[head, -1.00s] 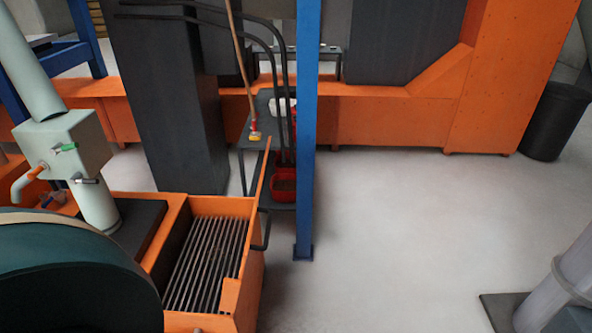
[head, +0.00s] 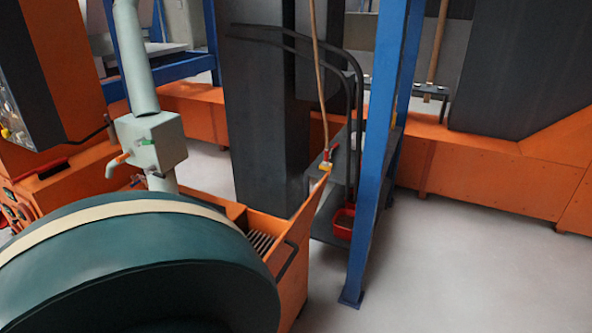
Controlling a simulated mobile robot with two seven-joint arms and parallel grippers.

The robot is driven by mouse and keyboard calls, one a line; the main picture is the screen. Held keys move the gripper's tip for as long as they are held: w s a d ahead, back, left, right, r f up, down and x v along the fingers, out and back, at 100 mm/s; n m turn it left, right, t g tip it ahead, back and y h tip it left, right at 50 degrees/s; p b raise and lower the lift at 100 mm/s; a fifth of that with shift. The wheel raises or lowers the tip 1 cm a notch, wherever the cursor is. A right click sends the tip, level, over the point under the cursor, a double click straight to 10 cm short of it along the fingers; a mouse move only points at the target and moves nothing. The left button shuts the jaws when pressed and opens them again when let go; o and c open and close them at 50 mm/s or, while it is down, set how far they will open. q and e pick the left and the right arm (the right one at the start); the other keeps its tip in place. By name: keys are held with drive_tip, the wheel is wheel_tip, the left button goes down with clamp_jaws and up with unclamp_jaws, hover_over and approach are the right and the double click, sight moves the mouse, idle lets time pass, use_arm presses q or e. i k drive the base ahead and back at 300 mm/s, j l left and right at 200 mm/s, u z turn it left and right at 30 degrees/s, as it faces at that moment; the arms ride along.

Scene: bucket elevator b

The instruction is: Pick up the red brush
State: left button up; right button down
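A small red and dark object (head: 50,168), which looks like the red brush, lies on an orange ledge (head: 84,172) at the left. It is small, so its bristles cannot be made out clearly. A long thin brown handle or hose (head: 318,80) with a red and yellow end (head: 326,161) hangs or leans near the blue post; I cannot tell what it is. Neither of my grippers shows in the head view.
A big teal drum (head: 140,265) with a cream band fills the lower left foreground. An orange grated bin (head: 292,262), a blue post (head: 378,160) and a dark shelf with a red container (head: 343,223) stand in the middle. Grey floor (head: 470,270) at the right is clear.

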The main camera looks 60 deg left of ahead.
sight(57, 165)
drive_tip(key=u, duration=0.45)
drive_tip(key=i+l+u, duration=0.1)
drive_tip(key=u, duration=0.35)
drive_tip(key=l+u, duration=0.2)
drive_tip(key=u, duration=2.3)
